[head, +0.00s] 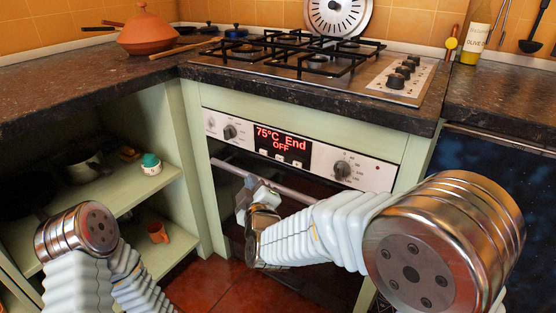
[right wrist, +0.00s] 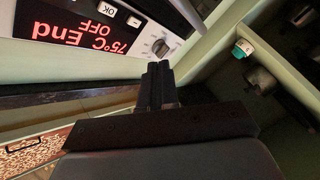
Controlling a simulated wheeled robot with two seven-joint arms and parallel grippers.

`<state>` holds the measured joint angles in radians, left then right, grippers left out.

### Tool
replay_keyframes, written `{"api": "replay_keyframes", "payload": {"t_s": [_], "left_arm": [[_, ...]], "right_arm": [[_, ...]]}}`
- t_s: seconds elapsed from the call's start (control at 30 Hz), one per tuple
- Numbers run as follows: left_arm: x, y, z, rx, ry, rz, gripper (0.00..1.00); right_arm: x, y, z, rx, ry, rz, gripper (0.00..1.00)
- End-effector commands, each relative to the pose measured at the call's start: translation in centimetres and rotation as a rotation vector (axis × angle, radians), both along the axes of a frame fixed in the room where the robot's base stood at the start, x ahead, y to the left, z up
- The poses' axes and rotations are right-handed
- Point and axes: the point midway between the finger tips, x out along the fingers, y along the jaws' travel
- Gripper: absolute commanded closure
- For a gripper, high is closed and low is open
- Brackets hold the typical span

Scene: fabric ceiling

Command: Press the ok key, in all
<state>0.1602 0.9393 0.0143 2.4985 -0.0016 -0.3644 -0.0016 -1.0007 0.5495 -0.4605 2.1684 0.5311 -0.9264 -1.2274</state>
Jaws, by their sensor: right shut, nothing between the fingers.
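The oven's control panel (head: 360,175) has a lit display (head: 281,141) reading "75°C End OFF" in red. Small square keys sit under the display. The ok key (head: 281,158) is the middle one; its OK label reads upside down in the right wrist view (right wrist: 110,12). My right gripper (head: 250,183) is in front of the oven, below and left of the keys and apart from them. Its dark fingers are together and empty in the right wrist view (right wrist: 158,72), pointing toward the panel near the left knob (right wrist: 160,46). My left gripper is out of view.
The oven handle (head: 290,190) runs across the door below the panel, close to my right gripper. A right knob (head: 343,169) stands beside the display. The stone counter (head: 130,78) overhangs the panel. Open shelves (head: 155,190) are at the left.

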Motion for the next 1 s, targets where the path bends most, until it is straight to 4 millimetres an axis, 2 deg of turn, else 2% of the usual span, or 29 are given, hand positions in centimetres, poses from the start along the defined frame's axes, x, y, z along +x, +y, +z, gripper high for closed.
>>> {"api": "replay_keyframes", "payload": {"t_s": [0.27,0.43,1.0], "left_arm": [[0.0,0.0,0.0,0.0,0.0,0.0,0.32],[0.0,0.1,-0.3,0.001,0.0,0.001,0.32],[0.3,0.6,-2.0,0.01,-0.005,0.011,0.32]], "right_arm": [[0.0,0.0,-0.1,0.001,0.002,0.0,1.0],[0.7,-0.5,-0.2,0.003,0.002,-0.002,1.0],[6.5,-4.7,-0.2,0.002,0.002,-0.001,1.0]]}}
